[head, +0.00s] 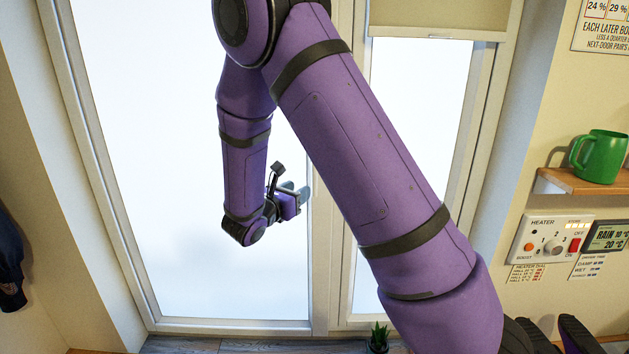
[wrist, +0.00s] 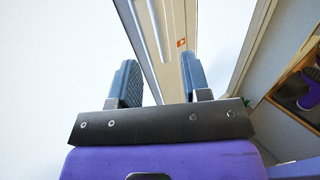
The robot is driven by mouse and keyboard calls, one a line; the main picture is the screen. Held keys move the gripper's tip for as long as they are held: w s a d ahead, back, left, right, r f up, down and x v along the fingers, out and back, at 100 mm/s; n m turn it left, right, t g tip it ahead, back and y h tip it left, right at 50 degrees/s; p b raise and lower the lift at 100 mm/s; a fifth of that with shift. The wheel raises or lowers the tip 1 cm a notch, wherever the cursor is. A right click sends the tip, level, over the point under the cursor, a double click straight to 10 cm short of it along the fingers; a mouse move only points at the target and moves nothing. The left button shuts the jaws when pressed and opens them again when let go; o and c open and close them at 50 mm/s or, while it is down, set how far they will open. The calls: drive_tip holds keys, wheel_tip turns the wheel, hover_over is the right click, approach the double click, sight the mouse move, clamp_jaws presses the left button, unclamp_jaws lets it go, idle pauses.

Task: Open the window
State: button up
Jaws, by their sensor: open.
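The window (head: 322,265) has a pale frame, a wide left pane and a narrower right pane, both bright white. It looks shut in the head view. My gripper (head: 300,192) is at the middle upright of the frame, at the right edge of the left pane. In the wrist view the two blue-grey fingers of my gripper (wrist: 160,80) stand apart, with the window's upright (wrist: 172,50) showing beyond and between them. A small orange-red mark (wrist: 181,43) is on that upright. I cannot make out a handle, or whether the fingers touch the frame.
A blind (head: 440,17) hangs over the top of the right pane. A potted plant (head: 379,338) stands low by the sill (head: 230,346). At right are a shelf (head: 552,182) with a green mug (head: 600,157) and a heater panel (head: 550,242). Dark clothing (head: 10,262) hangs at left.

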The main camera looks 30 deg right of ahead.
sight(313, 180)
drive_tip(key=x, duration=0.8)
drive_tip(key=shift+w+d, duration=0.1)
drive_tip(key=shift+d, duration=0.2)
clamp_jaws()
